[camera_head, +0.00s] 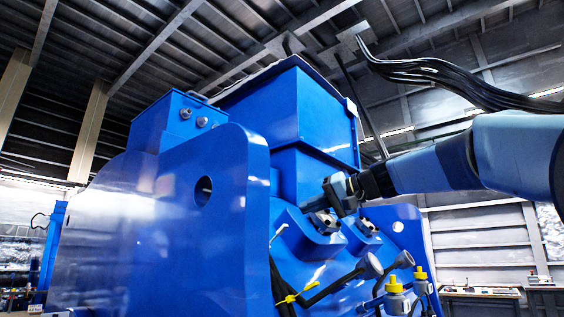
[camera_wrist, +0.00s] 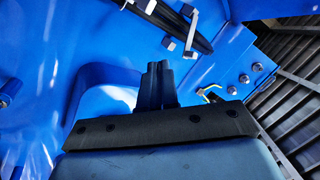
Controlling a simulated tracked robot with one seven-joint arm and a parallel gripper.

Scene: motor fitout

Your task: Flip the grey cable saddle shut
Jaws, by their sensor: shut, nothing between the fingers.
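My gripper (camera_head: 329,192) is shut and empty in the head view, close to the sloping blue face of the motor housing (camera_head: 292,243). In the wrist view my gripper's dark fingers (camera_wrist: 157,72) are together, pointing at the blue surface. Beyond them a narrow grey metal strap (camera_wrist: 191,35), which looks like the cable saddle, crosses a dark cable (camera_wrist: 203,43). The fingers appear apart from it. I cannot tell whether the saddle is fully open or partly closed. In the head view, small grey fittings (camera_head: 322,223) sit just below the gripper; which one is the saddle is unclear.
A blue side plate with a round hole (camera_head: 203,190) stands left of the gripper. Dark cable ends (camera_head: 371,265) and yellow-topped fittings (camera_head: 394,284) stick out below. Several bolts (camera_wrist: 244,79) stand on the blue face at right in the wrist view, near a small bent hook (camera_wrist: 211,91).

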